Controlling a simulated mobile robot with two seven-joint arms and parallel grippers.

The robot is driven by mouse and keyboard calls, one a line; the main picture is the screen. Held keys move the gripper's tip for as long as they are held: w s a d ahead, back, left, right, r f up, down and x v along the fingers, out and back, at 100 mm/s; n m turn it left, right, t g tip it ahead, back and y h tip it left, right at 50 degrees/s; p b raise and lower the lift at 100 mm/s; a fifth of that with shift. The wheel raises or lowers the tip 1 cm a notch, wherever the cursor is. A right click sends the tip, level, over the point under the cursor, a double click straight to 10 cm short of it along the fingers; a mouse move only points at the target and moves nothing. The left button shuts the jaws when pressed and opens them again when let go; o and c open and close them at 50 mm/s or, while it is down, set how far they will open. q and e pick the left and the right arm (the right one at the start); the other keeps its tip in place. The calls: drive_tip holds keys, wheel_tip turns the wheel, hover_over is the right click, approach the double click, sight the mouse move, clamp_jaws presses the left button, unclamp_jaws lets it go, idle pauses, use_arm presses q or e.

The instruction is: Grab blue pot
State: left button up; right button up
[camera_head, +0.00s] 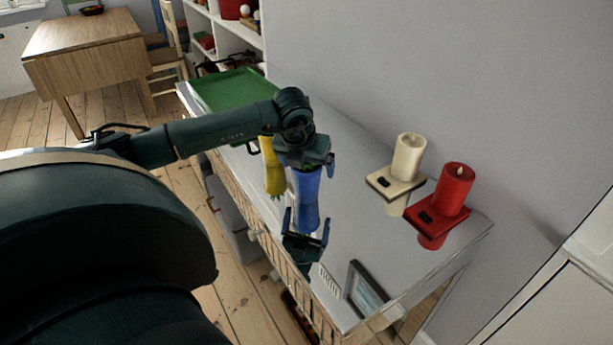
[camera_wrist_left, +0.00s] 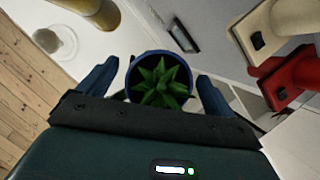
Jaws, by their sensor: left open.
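The blue pot (camera_head: 306,186) stands on the glossy cabinet top in the head view, its mirror image just below it. In the left wrist view I look down into the blue pot (camera_wrist_left: 133,72) and its spiky green plant (camera_wrist_left: 160,84). My left gripper (camera_head: 306,160) is above the pot, pointing down. In the wrist view its open fingers (camera_wrist_left: 157,88) show on either side of the pot, with visible gaps. Whether they reach down past the rim is hard to tell. My right gripper is not in view.
A yellow pot (camera_head: 269,160) stands close left of the blue one. A green tray (camera_head: 225,90) lies farther back. A cream candle (camera_head: 408,157) and a red candle (camera_head: 454,188) on holders are to the right, near the wall. A wooden table (camera_head: 85,45) stands far left.

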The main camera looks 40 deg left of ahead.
use_arm(q)
drive_tip(key=shift+r, duration=0.1)
drive_tip(key=c, duration=1.4)
